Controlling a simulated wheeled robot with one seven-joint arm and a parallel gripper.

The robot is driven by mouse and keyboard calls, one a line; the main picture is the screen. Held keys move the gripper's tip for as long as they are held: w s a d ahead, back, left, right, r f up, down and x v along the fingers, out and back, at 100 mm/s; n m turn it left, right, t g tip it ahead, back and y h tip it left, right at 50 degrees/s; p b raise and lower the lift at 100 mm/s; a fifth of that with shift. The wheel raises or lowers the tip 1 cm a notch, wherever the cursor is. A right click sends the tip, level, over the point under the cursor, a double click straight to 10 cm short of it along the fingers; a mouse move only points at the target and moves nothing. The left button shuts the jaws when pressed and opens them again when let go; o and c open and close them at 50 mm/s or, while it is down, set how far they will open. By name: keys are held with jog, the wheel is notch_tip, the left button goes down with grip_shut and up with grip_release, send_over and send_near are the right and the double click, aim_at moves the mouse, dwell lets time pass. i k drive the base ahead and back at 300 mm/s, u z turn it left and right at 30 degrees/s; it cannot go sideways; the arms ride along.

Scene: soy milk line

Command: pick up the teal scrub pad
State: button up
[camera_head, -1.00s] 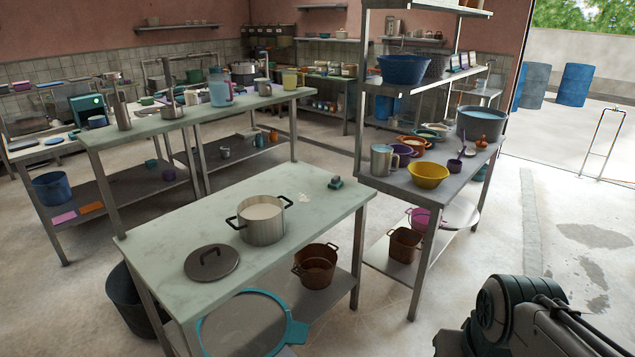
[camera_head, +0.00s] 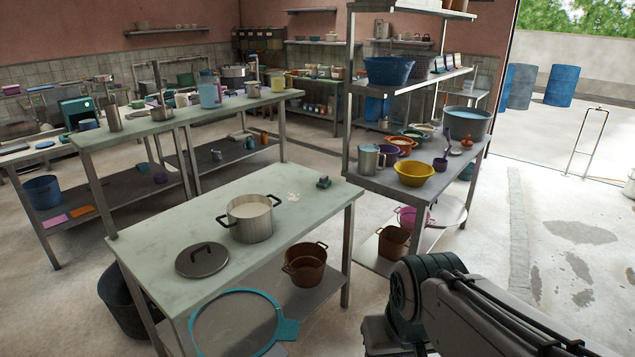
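A small teal scrub pad (camera_head: 323,183) lies near the far right corner of the pale-topped table (camera_head: 190,290) in front of me. A whitish smear or spill marks the tabletop just left of it. My arm reaches in from the lower right of the view, its bent joint in front of the table's right side and apart from the pad. My gripper is outside the view, so its fingers cannot be seen.
A pot of white liquid (camera_head: 250,222) and a dark lid (camera_head: 202,259) stand on the same table. A blue-rimmed sieve (camera_head: 240,325) is at its front. A loaded shelf unit (camera_head: 400,187) stands close behind and right. Floor at right is clear.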

aim_at(324, 181)
jog(key=z, duration=0.2)
jog(key=i, duration=0.5)
jog(key=z, duration=0.6)
jog(key=i, duration=1.65)
jog(key=u, duration=0.7)
jog(key=i, duration=0.85)
jog(key=u, duration=0.45)
